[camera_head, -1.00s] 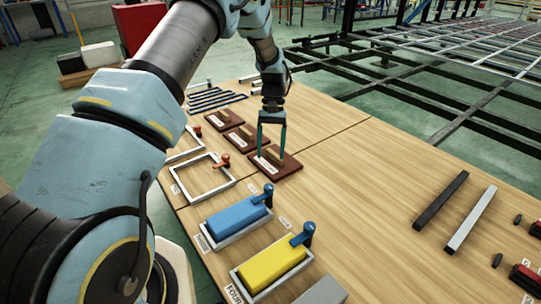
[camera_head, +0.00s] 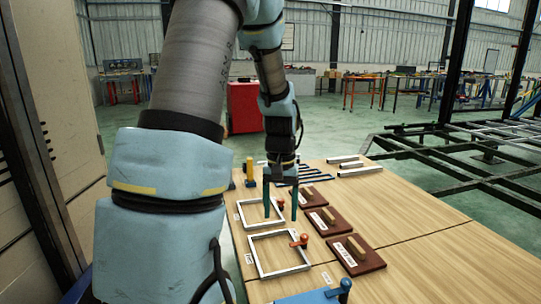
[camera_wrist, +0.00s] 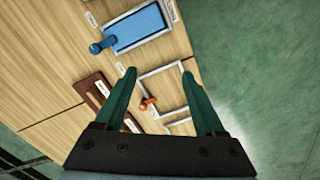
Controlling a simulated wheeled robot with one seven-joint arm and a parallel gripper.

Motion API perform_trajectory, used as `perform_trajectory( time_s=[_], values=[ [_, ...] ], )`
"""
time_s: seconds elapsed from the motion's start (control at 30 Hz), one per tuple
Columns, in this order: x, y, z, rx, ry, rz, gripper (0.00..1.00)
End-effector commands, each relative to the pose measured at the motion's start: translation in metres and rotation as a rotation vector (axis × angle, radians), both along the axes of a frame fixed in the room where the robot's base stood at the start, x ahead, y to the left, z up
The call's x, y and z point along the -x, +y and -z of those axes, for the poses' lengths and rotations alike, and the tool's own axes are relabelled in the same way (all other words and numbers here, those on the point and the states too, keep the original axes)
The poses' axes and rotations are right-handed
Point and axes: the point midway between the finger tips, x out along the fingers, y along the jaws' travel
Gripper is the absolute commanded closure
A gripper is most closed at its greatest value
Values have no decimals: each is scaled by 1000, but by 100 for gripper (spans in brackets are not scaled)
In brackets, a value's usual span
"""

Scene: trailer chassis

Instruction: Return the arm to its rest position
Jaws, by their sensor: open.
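My arm (camera_head: 195,75) reaches forward from the left, with its forearm raised and its wrist pointing down. My gripper (camera_head: 280,212) is open and empty, with two green fingers hanging down by the far white frame (camera_head: 243,217). In the wrist view my gripper (camera_wrist: 159,75) shows its fingers spread, with part of a white frame and a red-orange handle (camera_wrist: 148,102) visible between them. The fingers appear to be above the table, but the exact gap cannot be told.
A dark metal chassis (camera_head: 470,165) stands at right. A tall panel (camera_head: 60,110) stands at left.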

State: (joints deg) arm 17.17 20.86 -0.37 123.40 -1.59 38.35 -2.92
Motion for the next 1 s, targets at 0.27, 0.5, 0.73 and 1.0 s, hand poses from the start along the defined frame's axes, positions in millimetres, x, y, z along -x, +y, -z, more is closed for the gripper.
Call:
perform_trajectory(
  time_s=[0.27,0.5,0.73,1.0],
  values=[
    [59,70,-23,17,-128,-96,28],
    [91,95,-48,19,-189,-135,28],
    [90,94,-93,18,-187,-134,28],
    [90,94,-160,18,-186,-134,28]
  ],
)
